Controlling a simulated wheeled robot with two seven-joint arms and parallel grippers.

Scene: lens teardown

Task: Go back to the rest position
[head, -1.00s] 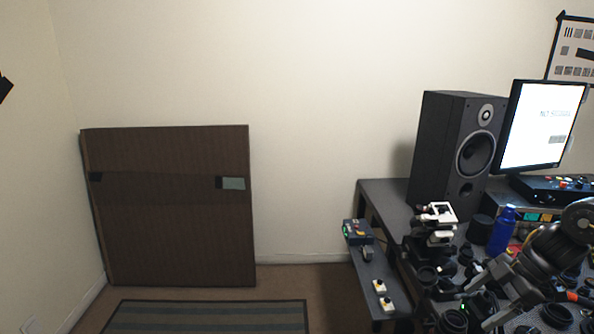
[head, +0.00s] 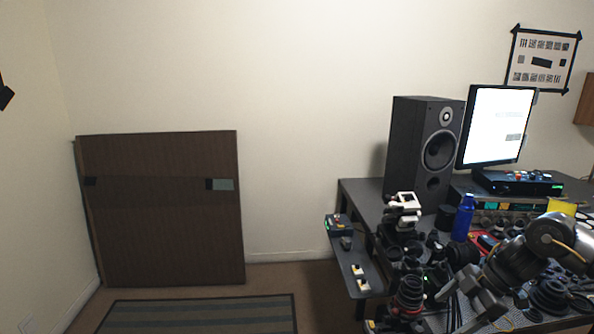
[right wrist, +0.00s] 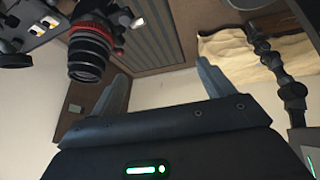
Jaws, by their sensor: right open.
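My right gripper (head: 463,318) hangs low over the front of the cluttered bench at the right of the head view, its arm coming in from the right edge. In the right wrist view the two fingers of the right gripper (right wrist: 160,88) stand wide apart with nothing between them. A black lens with a red ring (right wrist: 88,52) shows just beyond the left finger, apart from it as far as I can tell. My left gripper is in neither view.
The bench (head: 362,192) carries a black speaker (head: 418,150), a monitor (head: 497,125), a blue bottle (head: 463,218), a white-topped device (head: 403,208) and many dark lens parts. A low side shelf (head: 350,266) juts left. A brown panel (head: 160,235) leans on the wall. The floor mat (head: 195,315) is clear.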

